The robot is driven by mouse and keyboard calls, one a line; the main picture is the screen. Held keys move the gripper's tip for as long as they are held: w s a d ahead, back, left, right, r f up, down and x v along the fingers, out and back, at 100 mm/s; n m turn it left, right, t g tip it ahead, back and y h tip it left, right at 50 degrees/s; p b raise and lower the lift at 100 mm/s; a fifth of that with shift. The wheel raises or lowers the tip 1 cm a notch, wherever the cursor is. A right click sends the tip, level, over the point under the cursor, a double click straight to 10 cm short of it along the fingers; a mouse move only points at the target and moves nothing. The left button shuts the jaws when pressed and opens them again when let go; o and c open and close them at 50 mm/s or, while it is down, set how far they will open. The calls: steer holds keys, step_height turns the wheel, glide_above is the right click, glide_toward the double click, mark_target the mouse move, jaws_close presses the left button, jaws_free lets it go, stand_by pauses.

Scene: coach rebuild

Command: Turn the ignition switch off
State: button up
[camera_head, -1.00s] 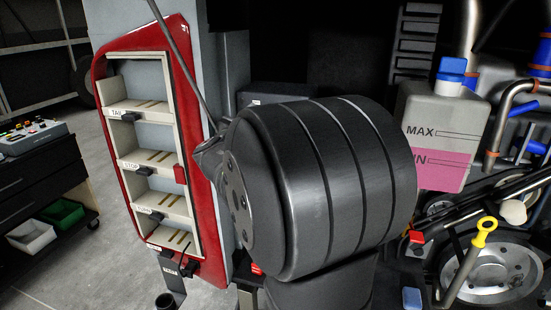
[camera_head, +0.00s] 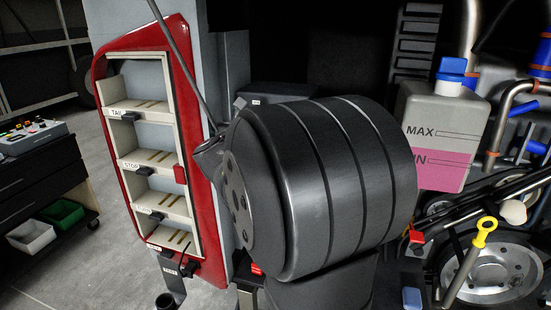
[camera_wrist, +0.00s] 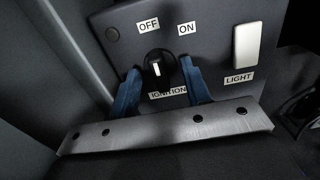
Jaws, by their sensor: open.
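The ignition switch (camera_wrist: 157,70) is a round black knob with a short white pointer line, on a dark grey panel (camera_wrist: 213,47) in the wrist view. The line stands nearly upright in the picture, below the OFF label (camera_wrist: 148,24). The ON label (camera_wrist: 187,29) is further right, and the IGNITION label (camera_wrist: 168,91) is below the knob. My gripper (camera_wrist: 160,69) is open, with one blue finger on each side of the knob. I cannot tell whether the fingers touch it. The head view does not show the knob or fingers; my dark arm blocks much of its middle.
A white rocker switch (camera_wrist: 246,45) with a LIGHT label (camera_wrist: 239,77) is right of the knob. In the head view, a red-framed lamp housing (camera_head: 203,185) stands left, and a coolant tank (camera_head: 440,130) and engine parts are at right. A drawer cabinet (camera_head: 40,180) stands far left.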

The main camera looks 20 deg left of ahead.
steer(key=s, duration=0.9)
stand_by(0.4)
steer(key=s, duration=1.7)
steer(key=shift+s, duration=0.25)
steer(key=shift+w, duration=0.15)
steer(key=w, duration=1.7)
steer(key=shift+s, duration=0.1)
steer(key=w+m, duration=0.5)
steer(key=w, duration=0.4)
steer(key=shift+w+m, duration=0.2)
steer(key=shift+m, duration=0.1)
stand_by(2.3)
